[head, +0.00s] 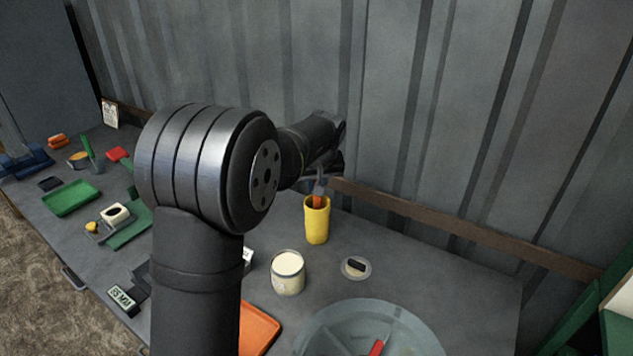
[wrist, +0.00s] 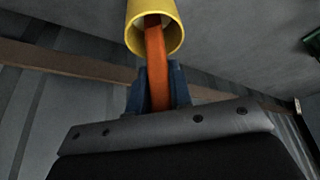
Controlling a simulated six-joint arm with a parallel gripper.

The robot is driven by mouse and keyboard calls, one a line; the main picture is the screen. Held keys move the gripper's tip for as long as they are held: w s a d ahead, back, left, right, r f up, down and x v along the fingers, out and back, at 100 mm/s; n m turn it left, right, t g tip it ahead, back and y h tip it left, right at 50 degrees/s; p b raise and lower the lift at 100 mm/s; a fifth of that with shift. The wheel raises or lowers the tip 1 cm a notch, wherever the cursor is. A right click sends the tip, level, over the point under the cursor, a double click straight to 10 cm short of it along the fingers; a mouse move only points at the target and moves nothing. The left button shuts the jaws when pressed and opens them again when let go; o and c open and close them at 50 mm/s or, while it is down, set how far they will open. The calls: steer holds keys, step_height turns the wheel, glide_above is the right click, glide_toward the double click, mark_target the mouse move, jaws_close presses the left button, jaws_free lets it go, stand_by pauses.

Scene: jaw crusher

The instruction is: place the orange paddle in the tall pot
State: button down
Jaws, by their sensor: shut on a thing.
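The tall pot (head: 317,222) is a yellow cylinder standing on the bench right of my arm in the head view. In the wrist view the pot (wrist: 135,38) is at the top, its open mouth facing my gripper. The orange paddle (wrist: 155,60) is between the blue fingers of my gripper (wrist: 158,84), which is shut on it. The paddle's far end reaches inside the pot's mouth. In the head view the paddle (head: 317,201) shows at the pot's rim, just below my gripper (head: 319,187). How deep its end sits is hidden by the pot wall.
A cream-filled jar (head: 288,274) and a small clear dish (head: 356,268) stand near the pot. A round grey divided tray (head: 330,325) is at the front, beside an orange tray (head: 259,330). A ribbed wall (head: 420,120) rises behind the bench.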

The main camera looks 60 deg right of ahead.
mark_target(318, 200)
steer(key=c, duration=1.2)
jaws_free()
steer(key=s+a, duration=0.2)
steer(key=shift+s+a, duration=0.35)
steer(key=shift+a, duration=0.05)
steer(key=shift+w+d, duration=0.1)
steer(key=shift+w+d, duration=0.15)
steer(key=shift+d, duration=0.05)
steer(key=shift+w+d, duration=1.05)
steer(key=shift+w, duration=0.05)
step_height(318, 200, up, 6)
steer(key=a, duration=0.1)
steer(key=shift+a+h, duration=0.3)
steer(key=shift+h, duration=0.1)
